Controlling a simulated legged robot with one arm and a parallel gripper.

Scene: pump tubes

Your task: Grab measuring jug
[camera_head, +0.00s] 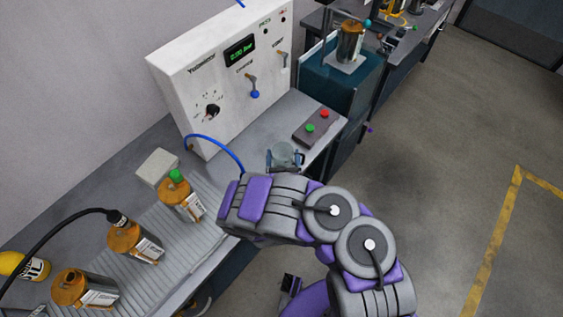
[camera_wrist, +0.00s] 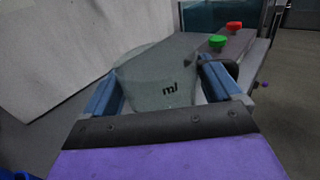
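The measuring jug (camera_wrist: 160,85) is a clear grey-green vessel with "ml" on its side. It stands between the two blue fingers of my gripper (camera_wrist: 162,88) in the wrist view. The fingers flank it left and right, with what look like narrow gaps beside its lower wall, so the gripper appears open around it. A dark part, perhaps the handle, shows behind the right finger. In the head view the jug (camera_head: 284,155) is on the grey bench just beyond the end of my arm, which hides its lower part.
A control box with red and green buttons (camera_head: 314,128) lies behind the jug. A white panel (camera_head: 225,75) with a blue hose (camera_head: 215,143) stands to the left. Several copper canisters, one a green-capped canister (camera_head: 180,200), stand on the roller conveyor (camera_head: 165,250). The floor at right is clear.

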